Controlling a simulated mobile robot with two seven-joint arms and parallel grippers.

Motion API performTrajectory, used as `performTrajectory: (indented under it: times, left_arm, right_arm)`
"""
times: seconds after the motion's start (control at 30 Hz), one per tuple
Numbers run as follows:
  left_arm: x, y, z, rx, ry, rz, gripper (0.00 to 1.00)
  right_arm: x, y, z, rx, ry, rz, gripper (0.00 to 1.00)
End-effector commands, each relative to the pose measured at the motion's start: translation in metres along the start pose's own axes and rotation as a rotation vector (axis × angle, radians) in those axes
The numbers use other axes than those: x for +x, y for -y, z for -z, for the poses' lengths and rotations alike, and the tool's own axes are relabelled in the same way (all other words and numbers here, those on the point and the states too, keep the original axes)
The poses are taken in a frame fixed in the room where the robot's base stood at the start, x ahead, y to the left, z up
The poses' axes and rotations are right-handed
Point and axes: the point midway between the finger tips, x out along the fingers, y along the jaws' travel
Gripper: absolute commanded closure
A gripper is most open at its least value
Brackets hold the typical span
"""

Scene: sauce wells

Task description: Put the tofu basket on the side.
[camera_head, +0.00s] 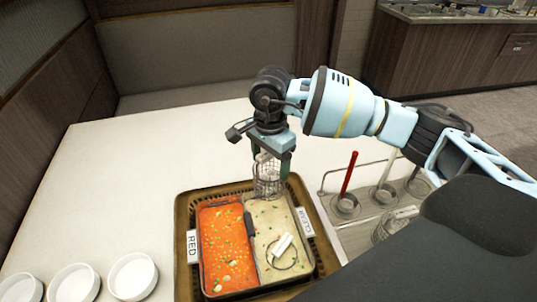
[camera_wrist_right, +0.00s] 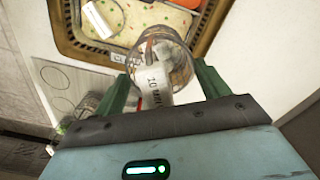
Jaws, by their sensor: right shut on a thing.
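The wire tofu basket (camera_head: 268,180) hangs upright from my right gripper (camera_head: 270,152), over the far end of the two-part pot (camera_head: 183,215), near the divider. In the right wrist view, the green fingers of the right gripper (camera_wrist_right: 160,92) are closed on the basket's white tag (camera_wrist_right: 153,80); its lettering is hard to read. Pale contents show inside the basket mesh (camera_wrist_right: 180,55). I cannot tell whether its bottom touches the broth. My left gripper is not in view.
Red broth (camera_head: 228,245) is left, clear broth (camera_head: 262,215) right. A second basket with a white handle (camera_head: 282,244) sits in the clear broth. Right is a metal rack (camera_head: 330,190) with a red-handled tool (camera_head: 349,172). White bowls (camera_head: 132,276) stand front left.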

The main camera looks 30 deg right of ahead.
Motion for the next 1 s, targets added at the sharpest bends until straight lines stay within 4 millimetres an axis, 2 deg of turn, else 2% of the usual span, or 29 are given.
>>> performTrajectory:
  times: [1.0]
  left_arm:
    - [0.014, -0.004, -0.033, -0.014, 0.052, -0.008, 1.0]
  right_arm:
    - [0.072, 0.0, 0.0, 0.0, 0.0, -0.002, 0.53]
